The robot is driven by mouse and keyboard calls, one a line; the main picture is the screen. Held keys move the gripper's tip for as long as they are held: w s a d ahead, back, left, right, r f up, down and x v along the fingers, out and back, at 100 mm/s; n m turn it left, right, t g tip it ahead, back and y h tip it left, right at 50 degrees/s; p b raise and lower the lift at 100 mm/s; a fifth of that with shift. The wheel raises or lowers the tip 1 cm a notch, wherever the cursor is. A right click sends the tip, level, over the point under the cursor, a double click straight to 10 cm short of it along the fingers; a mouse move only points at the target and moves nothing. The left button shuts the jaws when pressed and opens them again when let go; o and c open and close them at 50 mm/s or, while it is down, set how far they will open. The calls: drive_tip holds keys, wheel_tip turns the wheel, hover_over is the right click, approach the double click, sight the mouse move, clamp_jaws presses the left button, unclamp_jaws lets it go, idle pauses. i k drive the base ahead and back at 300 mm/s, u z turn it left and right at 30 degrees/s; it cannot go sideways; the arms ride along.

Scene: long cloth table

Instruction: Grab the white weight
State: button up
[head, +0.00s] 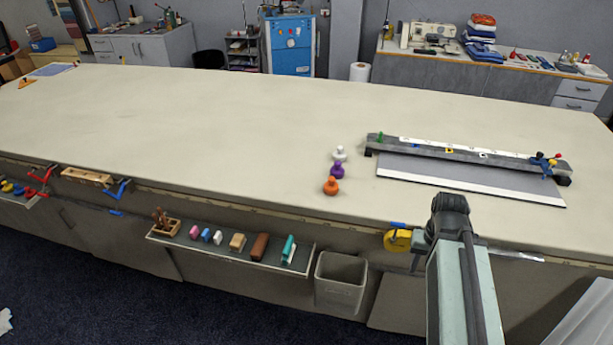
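The white weight (339,154) is a small knobbed piece standing upright on the cloth table (200,125). It is the farthest of a short row of three, just left of the long dark bar. A purple weight (337,169) stands close in front of it, and an orange weight (331,186) stands nearest the front edge. The white weight's lower part is partly overlapped by the purple one. My arm rises at the lower right, in front of the table edge, well apart from the weights. My gripper's fingers do not show.
A dark bar (465,151) with coloured knobs lies over a grey board (450,176) right of the weights. A yellow tool (398,240) hangs at the front edge. Below are a shelf (225,252) of small items and a grey bin (341,280). The tabletop left of the weights is clear.

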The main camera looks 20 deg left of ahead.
sight(339, 155)
drive_tip(key=z, duration=0.05)
drive_tip(key=k, duration=0.6)
drive_tip(key=u, duration=1.3)
drive_tip(key=i, duration=1.25)
drive_tip(key=u, duration=0.8)
drive_tip(key=i, duration=1.3)
drive_tip(key=z, duration=0.35)
